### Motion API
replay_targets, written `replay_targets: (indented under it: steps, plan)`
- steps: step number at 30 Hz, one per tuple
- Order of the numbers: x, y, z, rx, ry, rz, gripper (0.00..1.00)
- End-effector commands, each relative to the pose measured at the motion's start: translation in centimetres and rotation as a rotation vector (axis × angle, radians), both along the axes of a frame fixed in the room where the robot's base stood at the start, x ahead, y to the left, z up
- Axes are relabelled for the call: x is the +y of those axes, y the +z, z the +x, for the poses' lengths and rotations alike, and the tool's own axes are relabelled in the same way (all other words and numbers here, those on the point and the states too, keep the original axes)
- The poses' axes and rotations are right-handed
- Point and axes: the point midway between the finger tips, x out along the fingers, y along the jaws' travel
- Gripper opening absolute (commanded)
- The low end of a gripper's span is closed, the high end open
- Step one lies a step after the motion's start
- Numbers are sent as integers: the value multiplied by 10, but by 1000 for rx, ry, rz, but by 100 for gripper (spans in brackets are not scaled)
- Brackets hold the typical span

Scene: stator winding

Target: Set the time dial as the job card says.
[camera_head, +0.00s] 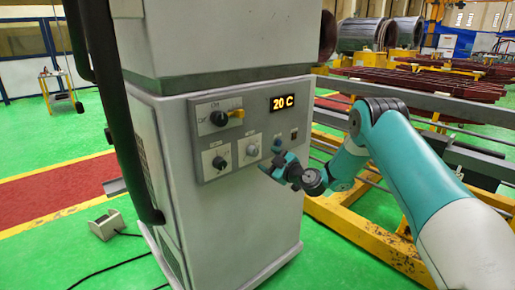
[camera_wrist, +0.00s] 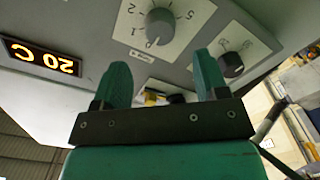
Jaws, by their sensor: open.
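The grey cabinet's control panel (camera_head: 245,130) carries two round dials on white scale plates. The grey dial (camera_head: 252,150) also shows in the wrist view (camera_wrist: 160,27), upside down, with numerals including 1 and 5; its light pointer mark lies toward the lower left there. The black dial (camera_head: 219,162) shows to its right in the wrist view (camera_wrist: 231,65). Their labels are too small to read, so I cannot tell which is the time dial. No job card is recognisable. My gripper (camera_wrist: 162,78) is open and empty, in front of the panel's lower right, apart from both dials.
A lit display (camera_head: 284,101) reads 20 C. A black rotary switch (camera_head: 220,118) with a yellow handle sits above the dials. A blue-grey knob (camera_head: 277,145) and a small switch (camera_head: 294,133) are at the right. A yellow-framed rack (camera_head: 355,215) stands behind my arm.

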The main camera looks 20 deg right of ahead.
Motion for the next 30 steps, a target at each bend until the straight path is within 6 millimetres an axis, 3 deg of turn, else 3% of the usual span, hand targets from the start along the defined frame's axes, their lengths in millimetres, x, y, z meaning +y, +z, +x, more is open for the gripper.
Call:
replay_targets:
  steps: [3, 9, 15, 23, 30]
  plan:
    - [10, 3, 23, -2, 3, -1, 67]
    - [19, 1, 50, -1, 3, -2, 67]
    - [22, 0, 62, -1, -1, 0, 67]
    - [22, 0, 63, 1, -1, 1, 67]
    - [22, 0, 62, 0, -1, 1, 18]
